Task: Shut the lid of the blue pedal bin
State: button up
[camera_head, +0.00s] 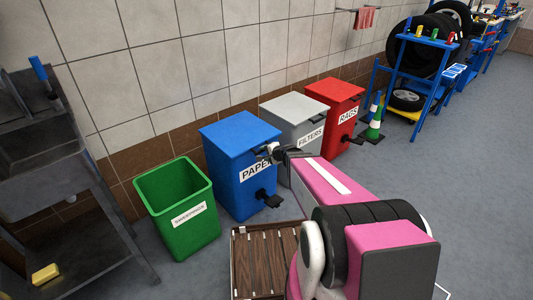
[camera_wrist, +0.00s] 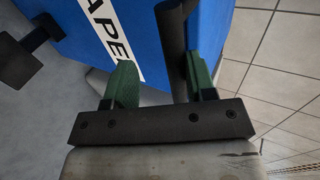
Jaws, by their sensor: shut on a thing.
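The blue pedal bin (camera_head: 237,150), labelled PAPER, stands against the wall in the head view. Its blue lid (camera_head: 238,131) lies flat across the top, with no gap that I can make out. My gripper (camera_head: 268,152) is at the lid's front right edge. In the wrist view my gripper's green-padded fingers (camera_wrist: 160,85) stand either side of the dark lid handle (camera_wrist: 173,35), shut on it; the exact contact is partly hidden. The black pedal (camera_head: 268,198) sticks out low at the bin's front and also shows in the wrist view (camera_wrist: 20,55).
A green open bin (camera_head: 180,210) stands left of the blue one. A grey FILTERS bin (camera_head: 293,120) and a red RAGS bin (camera_head: 335,98) stand to the right. A wooden crate (camera_head: 240,270) is on the floor in front. Floor at right is clear.

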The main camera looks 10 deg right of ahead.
jog(key=o, duration=0.7)
jog(key=shift+w+f, duration=0.1)
jog(key=shift+f, duration=0.4)
jog(key=shift+c, duration=0.2)
jog(key=shift+d+r, duration=0.1)
jog(key=shift+r, duration=0.05)
jog(key=v, duration=1.1)
jog(key=shift+a+r, duration=0.1)
jog(key=shift+a, duration=0.15)
jog(key=s+a+n+g+h, duration=0.1)
jog(key=s+a+n+g, duration=0.2)
jog(key=s+n+g, duration=0.35)
jog(key=s+d+n+g+h, duration=0.3)
jog(key=s+d+n+h, duration=0.1)
jog(key=s+h, duration=0.1)
jog(key=shift+s+n+g+h, duration=0.25)
jog(key=shift+n+g+h, duration=0.1)
jog(key=shift+h, duration=0.05)
